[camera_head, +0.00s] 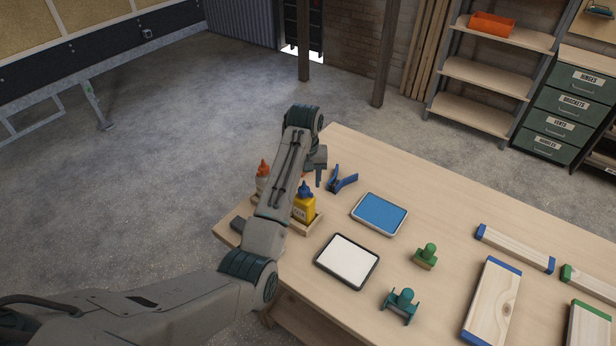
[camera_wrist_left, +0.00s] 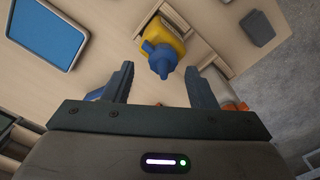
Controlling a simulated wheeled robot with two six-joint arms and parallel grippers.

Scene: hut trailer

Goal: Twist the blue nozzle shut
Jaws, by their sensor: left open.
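The blue nozzle (camera_head: 305,189) tops a yellow bottle (camera_head: 304,208) that stands in a wooden tray (camera_head: 313,224) near the table's left end. In the left wrist view the blue nozzle (camera_wrist_left: 160,60) lies ahead of and between my open left fingers (camera_wrist_left: 160,85), with the yellow bottle (camera_wrist_left: 163,35) beyond it. I cannot tell whether the fingers touch the nozzle; a gap shows on both sides. In the head view my left gripper (camera_head: 318,170) is partly hidden by its own arm, above the tray. My right gripper is in neither view.
An orange-topped bottle (camera_head: 263,175) stands in the same tray, partly behind my arm. A blue clamp (camera_head: 341,179), a blue-faced pad (camera_head: 380,213) and a white-faced pad (camera_head: 347,260) lie to the right. Green-handled stamps (camera_head: 426,256) and wood blocks (camera_head: 493,300) occupy the table further right.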

